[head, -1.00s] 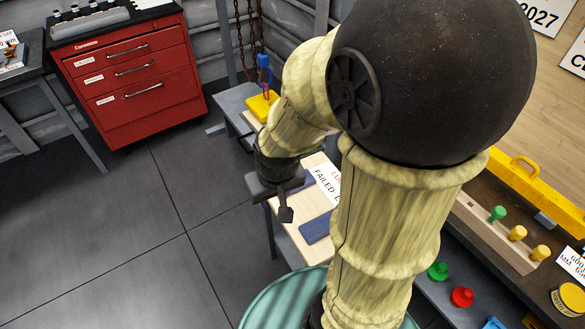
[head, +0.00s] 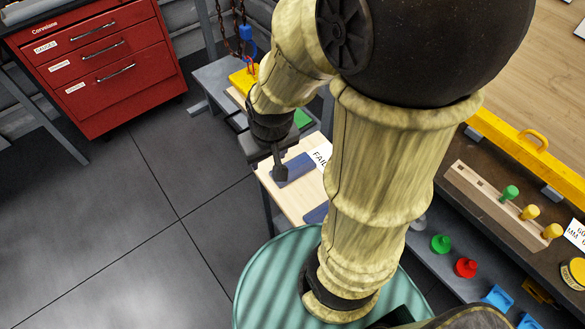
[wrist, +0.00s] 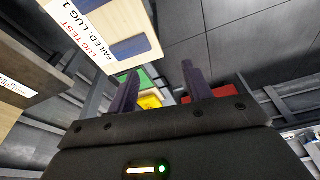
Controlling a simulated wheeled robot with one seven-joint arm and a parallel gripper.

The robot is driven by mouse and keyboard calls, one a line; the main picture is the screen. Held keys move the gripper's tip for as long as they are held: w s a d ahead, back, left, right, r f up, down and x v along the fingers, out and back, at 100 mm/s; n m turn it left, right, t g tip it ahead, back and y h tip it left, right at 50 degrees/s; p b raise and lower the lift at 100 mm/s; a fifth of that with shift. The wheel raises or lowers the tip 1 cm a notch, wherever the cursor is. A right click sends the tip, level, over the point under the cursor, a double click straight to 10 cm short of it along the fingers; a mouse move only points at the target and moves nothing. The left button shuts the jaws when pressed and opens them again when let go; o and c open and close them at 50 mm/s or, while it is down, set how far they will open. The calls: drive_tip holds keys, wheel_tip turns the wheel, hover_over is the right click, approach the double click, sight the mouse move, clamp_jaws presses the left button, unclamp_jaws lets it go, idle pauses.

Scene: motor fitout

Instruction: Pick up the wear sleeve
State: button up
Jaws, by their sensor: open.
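I cannot pick out a wear sleeve for certain in either view. My gripper (head: 280,172) hangs at the end of my arm over the near left part of a pale wooden board (head: 285,200) in the head view. One fingertip shows there against a dark blue pad (head: 299,164); I cannot tell the height between them. In the wrist view my gripper (wrist: 160,85) has its two fingers apart with nothing between them. The board also shows at the upper left of the wrist view (wrist: 108,20), with its "FAILED LUG 1" label and blue pads.
A yellow block (head: 240,79) with a blue shackle and chains stands behind. A red drawer cabinet (head: 105,70) is at the upper left. A green ribbed drum top (head: 265,285) is in front. Green and yellow pegs stand in a wooden rack (head: 480,190) at right. Floor at left is clear.

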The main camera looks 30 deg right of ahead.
drive_tip(key=o, duration=0.9)
drive_tip(key=f+n+b, duration=0.1)
drive_tip(key=f, duration=0.1)
drive_tip(key=f+g+b, duration=0.1)
drive_tip(key=a+f+n+b, duration=0.1)
drive_tip(key=f+b, duration=0.1)
drive_tip(key=shift+w+f+n+g+h, duration=0.15)
drive_tip(key=shift+f+n+g+h, duration=0.15)
drive_tip(key=w+a+f+n+h+b, duration=0.1)
drive_tip(key=w+f+n+h+b, duration=0.2)
drive_tip(key=f+n+h+b, duration=0.1)
drive_tip(key=w+a+f+n+h+b, duration=0.1)
drive_tip(key=w+f+n+h+b, duration=0.3)
drive_tip(key=f+n+b, duration=0.3)
drive_tip(key=w+a+f+n+h+b, duration=0.2)
drive_tip(key=w+f+n+h+b, duration=0.2)
drive_tip(key=f+b, duration=0.3)
wheel_tip(320, 180, down, 3)
drive_tip(key=shift+r+n+h, duration=0.15)
drive_tip(key=shift+n+h, duration=0.25)
drive_tip(key=shift+n, duration=0.5)
drive_tip(key=b, duration=0.2)
approach(293, 169)
drive_tip(key=shift+d+f, duration=0.85)
drive_tip(key=shift+f, duration=0.1)
drive_tip(key=shift+d+f, duration=0.1)
drive_tip(key=shift+d, duration=0.15)
